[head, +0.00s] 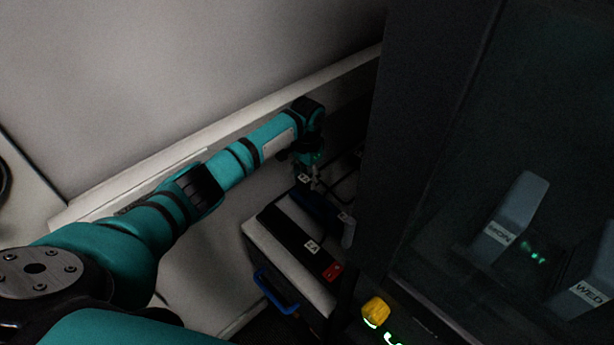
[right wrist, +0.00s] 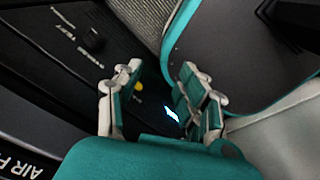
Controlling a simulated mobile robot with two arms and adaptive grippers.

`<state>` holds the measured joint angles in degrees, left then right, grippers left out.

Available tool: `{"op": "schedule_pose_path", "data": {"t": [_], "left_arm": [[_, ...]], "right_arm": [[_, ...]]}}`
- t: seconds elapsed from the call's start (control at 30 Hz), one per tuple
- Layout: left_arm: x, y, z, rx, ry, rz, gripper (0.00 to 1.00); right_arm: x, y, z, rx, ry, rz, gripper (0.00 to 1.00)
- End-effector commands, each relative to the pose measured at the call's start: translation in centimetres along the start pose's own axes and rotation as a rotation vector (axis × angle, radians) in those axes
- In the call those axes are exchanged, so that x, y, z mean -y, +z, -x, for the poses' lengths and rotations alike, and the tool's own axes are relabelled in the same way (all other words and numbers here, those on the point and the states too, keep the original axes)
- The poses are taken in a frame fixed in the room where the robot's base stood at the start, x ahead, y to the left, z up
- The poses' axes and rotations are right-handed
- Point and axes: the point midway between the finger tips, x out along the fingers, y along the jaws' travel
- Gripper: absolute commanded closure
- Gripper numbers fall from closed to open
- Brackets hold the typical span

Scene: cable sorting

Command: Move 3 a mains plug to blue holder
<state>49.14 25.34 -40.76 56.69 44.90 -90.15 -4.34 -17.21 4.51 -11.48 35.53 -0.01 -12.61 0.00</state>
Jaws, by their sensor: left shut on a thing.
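My left gripper (head: 308,168) points down over the dark gap beside the cabinet. It is shut on a small dark thing, apparently a mains plug, whose outline is too dark and small to make out. A dark blue thing (head: 318,206), possibly the blue holder, lies just below the gripper; whether they touch I cannot tell. A black power strip (head: 290,232) with a red switch (head: 332,271) and pale labelled squares lies nearer to me. My right gripper (right wrist: 160,88) shows in the right wrist view, with its fingers apart and nothing between them.
A pale box (head: 262,240) with a blue handle (head: 272,292) carries the strip. A tall dark cabinet (head: 415,130) stands close right of the left gripper. A yellow knob (head: 375,311) sits at the bottom. In the right wrist view, a black panel (right wrist: 60,50) lies left of the fingers.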

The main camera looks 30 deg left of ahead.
Motion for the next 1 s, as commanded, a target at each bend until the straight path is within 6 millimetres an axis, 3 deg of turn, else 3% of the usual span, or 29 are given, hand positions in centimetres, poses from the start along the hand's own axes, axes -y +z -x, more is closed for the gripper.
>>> {"op": "schedule_pose_path", "data": {"t": [1.0], "left_arm": [[-0.03, -0.03, 0.01, -0.001, 0.0, 0.0, 0.94]], "right_arm": [[-0.05, -0.07, 0.72, 0.0, 0.001, 0.0, 0.6]]}}
